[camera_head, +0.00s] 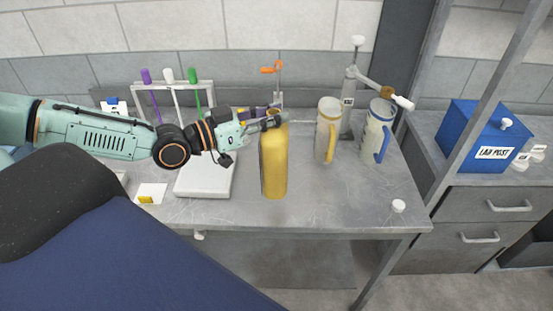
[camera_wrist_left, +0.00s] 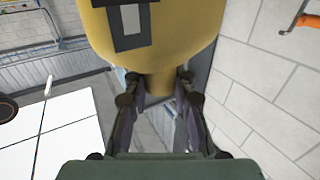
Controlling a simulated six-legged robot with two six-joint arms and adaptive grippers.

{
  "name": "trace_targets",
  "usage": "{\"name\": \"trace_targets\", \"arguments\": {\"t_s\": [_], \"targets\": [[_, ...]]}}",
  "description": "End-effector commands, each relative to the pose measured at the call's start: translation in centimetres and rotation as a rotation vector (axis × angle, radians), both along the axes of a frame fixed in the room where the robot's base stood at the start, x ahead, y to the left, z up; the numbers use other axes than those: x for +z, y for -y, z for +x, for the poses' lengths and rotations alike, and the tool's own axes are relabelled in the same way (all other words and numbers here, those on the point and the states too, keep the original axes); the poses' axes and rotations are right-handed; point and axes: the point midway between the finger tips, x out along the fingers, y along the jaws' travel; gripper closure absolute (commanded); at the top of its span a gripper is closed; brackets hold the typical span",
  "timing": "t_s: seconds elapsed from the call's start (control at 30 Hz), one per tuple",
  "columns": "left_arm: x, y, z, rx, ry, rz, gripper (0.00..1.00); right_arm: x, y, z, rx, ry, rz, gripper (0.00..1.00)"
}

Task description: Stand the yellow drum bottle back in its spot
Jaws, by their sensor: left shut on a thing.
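The yellow drum bottle (camera_head: 273,165) is upright over the front middle of the grey workbench (camera_head: 330,205). My left gripper (camera_head: 268,122) comes in from the left and is shut on its narrow neck. In the left wrist view the yellow body (camera_wrist_left: 165,35) with a grey label fills the top, and the fingers (camera_wrist_left: 160,105) close on both sides of the neck. I cannot tell whether its base touches the bench. A white card with a yellow square (camera_head: 151,194) lies at the front left of the bench. My right gripper is not in view.
A white slab (camera_head: 205,180) lies left of the bottle, before a rack (camera_head: 173,90) with purple, white and green handles. A pale yellow-handled jug (camera_head: 327,130) and a blue-handled jug (camera_head: 377,132) stand right. A crank post (camera_head: 352,85) rises behind. The bench's front right is mostly clear.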

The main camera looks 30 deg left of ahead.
Motion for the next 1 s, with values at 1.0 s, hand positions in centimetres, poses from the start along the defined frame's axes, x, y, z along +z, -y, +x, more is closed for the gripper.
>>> {"name": "trace_targets", "arguments": {"t_s": [1.0], "targets": [[-8.3,0.4,0.4,-0.006,0.001,0.005,1.00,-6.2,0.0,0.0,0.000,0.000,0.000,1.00]]}}
